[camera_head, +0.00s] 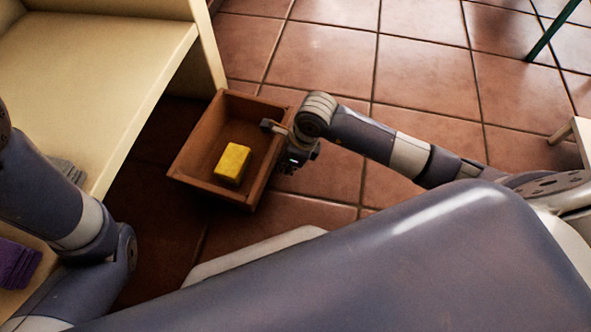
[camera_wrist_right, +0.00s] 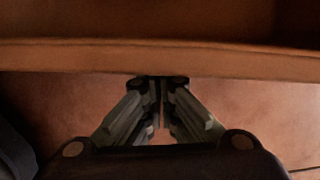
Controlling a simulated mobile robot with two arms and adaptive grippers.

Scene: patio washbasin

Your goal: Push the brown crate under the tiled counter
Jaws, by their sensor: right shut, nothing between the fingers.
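The brown crate (camera_head: 208,190) stands upright on the floor beside the pale counter (camera_head: 95,75), at the edge of the dark space below it. A yellow block (camera_head: 232,162) lies inside the crate. My right gripper (camera_head: 269,127) is at the crate's right wall, shut and empty. In the right wrist view the closed fingertips (camera_wrist_right: 161,83) meet the lower edge of the crate's wall (camera_wrist_right: 70,58) in the picture; whether they touch it I cannot tell. My left arm is at the left, with its gripper out of view.
A counter leg (camera_head: 207,45) stands close to the crate's far corner. A purple thing (camera_head: 17,262) and a grey thing (camera_head: 68,170) lie at the left. Tiled floor (camera_head: 320,60) is open beyond and right of the crate. A green leg (camera_head: 552,30) stands at the far right.

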